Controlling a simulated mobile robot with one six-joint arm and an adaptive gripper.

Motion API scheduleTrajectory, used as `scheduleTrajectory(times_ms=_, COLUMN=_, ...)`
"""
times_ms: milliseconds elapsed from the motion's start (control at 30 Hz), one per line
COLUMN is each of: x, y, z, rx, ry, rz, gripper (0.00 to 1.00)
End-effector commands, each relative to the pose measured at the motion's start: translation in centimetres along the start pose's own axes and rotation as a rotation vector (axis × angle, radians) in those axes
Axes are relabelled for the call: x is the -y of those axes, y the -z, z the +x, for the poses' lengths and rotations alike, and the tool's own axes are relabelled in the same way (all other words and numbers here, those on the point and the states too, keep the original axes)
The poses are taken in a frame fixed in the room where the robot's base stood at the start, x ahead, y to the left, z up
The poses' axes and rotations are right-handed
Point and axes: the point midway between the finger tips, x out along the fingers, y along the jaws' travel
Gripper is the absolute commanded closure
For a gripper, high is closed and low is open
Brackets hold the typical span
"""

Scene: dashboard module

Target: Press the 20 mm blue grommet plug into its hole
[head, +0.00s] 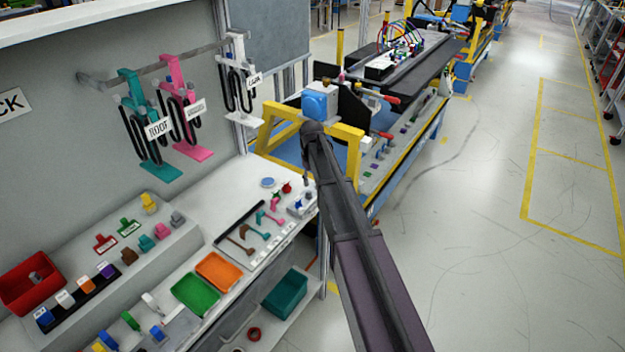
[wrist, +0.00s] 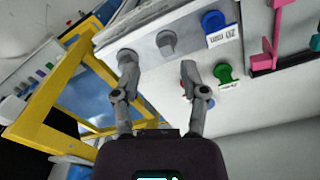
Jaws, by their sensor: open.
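The blue grommet plug (wrist: 213,20) stands at the top of the wrist view, beside a tag (wrist: 223,37) that reads 20 mm upside down. It sits on a pale surface, beyond and to the right of my fingertips. My gripper (wrist: 158,76) is open, with nothing between its two fingers. A grey plug (wrist: 166,42) stands just beyond the gap between the fingers. Another grey piece (wrist: 127,55) is at the left fingertip; I cannot tell if they touch. In the head view the pale plug holder (head: 301,207) is at the bench's right end. I cannot make out the plug's hole.
A green piece (wrist: 223,72) is close to my right finger. A yellow frame (wrist: 40,95) stands on the left. In the head view, an orange tray (head: 218,270) and a green tray (head: 195,293) lie on the bench. Hanging fixtures (head: 180,115) are at the back.

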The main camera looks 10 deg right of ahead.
Motion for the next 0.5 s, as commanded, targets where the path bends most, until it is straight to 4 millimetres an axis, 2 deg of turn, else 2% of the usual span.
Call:
scheduleTrajectory(times_ms=33, x=0.2, y=-0.1, z=-0.2, rx=0.000, ry=0.001, rz=0.005, gripper=0.74)
scheduleTrajectory(times_ms=100, x=0.7, y=-0.1, z=-0.5, rx=0.000, ry=0.001, rz=0.018, gripper=0.95)
scheduleTrajectory(times_ms=133, x=0.9, y=-0.2, z=-0.7, rx=0.000, ry=0.002, rz=0.025, gripper=1.00)
scheduleTrajectory(times_ms=500, x=5.3, y=-1.1, z=-3.4, rx=0.002, ry=0.011, rz=0.181, gripper=1.00)
